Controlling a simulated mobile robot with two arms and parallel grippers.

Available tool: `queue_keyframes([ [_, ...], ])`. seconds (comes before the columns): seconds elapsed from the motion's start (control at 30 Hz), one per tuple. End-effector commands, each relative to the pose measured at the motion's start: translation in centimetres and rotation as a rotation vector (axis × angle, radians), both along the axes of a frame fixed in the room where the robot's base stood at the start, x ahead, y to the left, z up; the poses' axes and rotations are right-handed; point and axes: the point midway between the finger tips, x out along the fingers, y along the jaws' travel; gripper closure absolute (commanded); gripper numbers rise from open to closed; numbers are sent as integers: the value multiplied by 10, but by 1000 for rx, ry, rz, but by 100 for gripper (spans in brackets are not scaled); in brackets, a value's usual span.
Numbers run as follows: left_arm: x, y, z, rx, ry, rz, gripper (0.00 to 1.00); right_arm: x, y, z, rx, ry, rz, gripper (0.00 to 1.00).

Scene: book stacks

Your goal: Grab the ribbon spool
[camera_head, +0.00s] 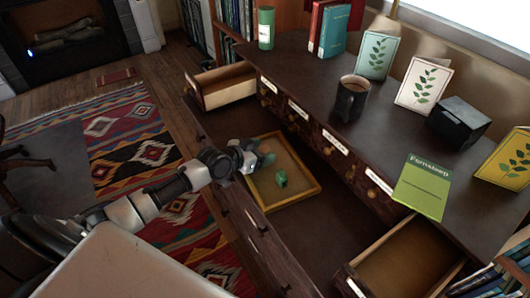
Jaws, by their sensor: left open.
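A small green object (281,178), which looks like the ribbon spool, lies in a shallow yellow-rimmed tray (294,198) on the dark desk surface. My left gripper (266,160) reaches in from the left over the tray's upper left edge. It is open, and I see nothing held in it. The green object is just to the lower right of the fingertips, apart from them in the picture. The height of the fingers above the tray is hard to tell. My right gripper is out of view.
An open drawer (224,84) sticks out at the upper left and another (400,262) at the lower right. The raised shelf behind carries a dark mug (350,98), a green cylinder (265,28), cards, books and a black box (458,122). Desk around the tray is clear.

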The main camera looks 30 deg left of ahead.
Motion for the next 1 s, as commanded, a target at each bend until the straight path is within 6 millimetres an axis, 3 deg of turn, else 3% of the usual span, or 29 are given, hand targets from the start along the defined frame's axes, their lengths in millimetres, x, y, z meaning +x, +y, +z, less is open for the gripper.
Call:
queue_keyframes([
  [0.27,4,-2,-2,2,0,-1,35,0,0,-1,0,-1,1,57],
  [0.63,4,-2,-2,1,1,0,88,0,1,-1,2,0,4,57],
  [1.0,4,-2,5,2,-1,-1,88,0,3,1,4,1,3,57],
])
